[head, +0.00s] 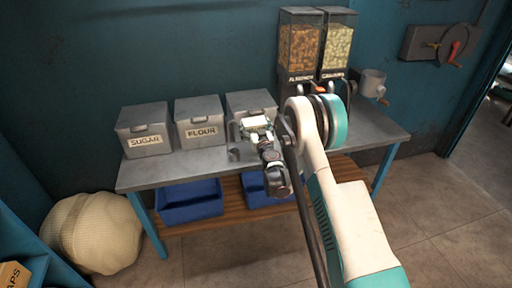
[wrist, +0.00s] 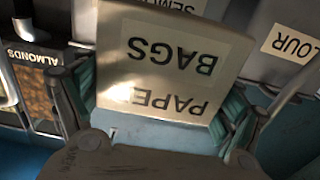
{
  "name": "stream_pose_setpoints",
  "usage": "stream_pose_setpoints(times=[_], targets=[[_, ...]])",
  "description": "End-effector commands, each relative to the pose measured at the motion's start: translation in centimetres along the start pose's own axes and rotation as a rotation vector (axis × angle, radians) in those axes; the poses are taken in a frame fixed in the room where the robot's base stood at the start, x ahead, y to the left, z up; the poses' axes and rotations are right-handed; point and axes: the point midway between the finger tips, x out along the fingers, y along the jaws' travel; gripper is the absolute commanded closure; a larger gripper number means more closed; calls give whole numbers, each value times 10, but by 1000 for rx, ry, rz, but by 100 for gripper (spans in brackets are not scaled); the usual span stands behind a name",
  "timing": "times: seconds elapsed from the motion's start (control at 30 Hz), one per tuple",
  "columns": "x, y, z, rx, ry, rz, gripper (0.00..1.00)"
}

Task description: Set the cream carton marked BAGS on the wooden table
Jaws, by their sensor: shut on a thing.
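The cream carton (wrist: 165,55) with a "PAPER BAGS" label fills the middle of the wrist view, its lettering upside down. My gripper (wrist: 158,112) is shut on it, with one finger at each side. In the head view the carton (head: 257,122) shows small in my gripper (head: 257,130), in front of the third grey bin. Its height above the table cannot be told exactly. The table (head: 215,170) has a grey top and a brown wooden lower shelf (head: 230,212).
Grey bins marked SUGAR (head: 145,130) and FLOUR (head: 201,125) and a third bin (head: 250,103) line the table's back. Twin dispensers (head: 315,50) and a grinder (head: 372,84) stand right. Blue crates (head: 190,203) sit below. A sack (head: 95,233) stands left. The front strip is clear.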

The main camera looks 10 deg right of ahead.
Motion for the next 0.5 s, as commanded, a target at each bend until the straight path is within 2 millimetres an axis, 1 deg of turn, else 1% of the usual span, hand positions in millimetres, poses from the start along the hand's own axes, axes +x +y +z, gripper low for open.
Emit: stream_pose_setpoints(times=[0.03, 0.13, 0.23, 0.43, 0.5], targets=[[0, 0, 16, 0, 0, 0, 43], [0, 0, 34, 0, 0, 0, 43], [0, 0, 45, 0, 0, 0, 43], [0, 0, 55, 0, 0, 0, 43], [0, 0, 63, 0, 0, 0, 43]])
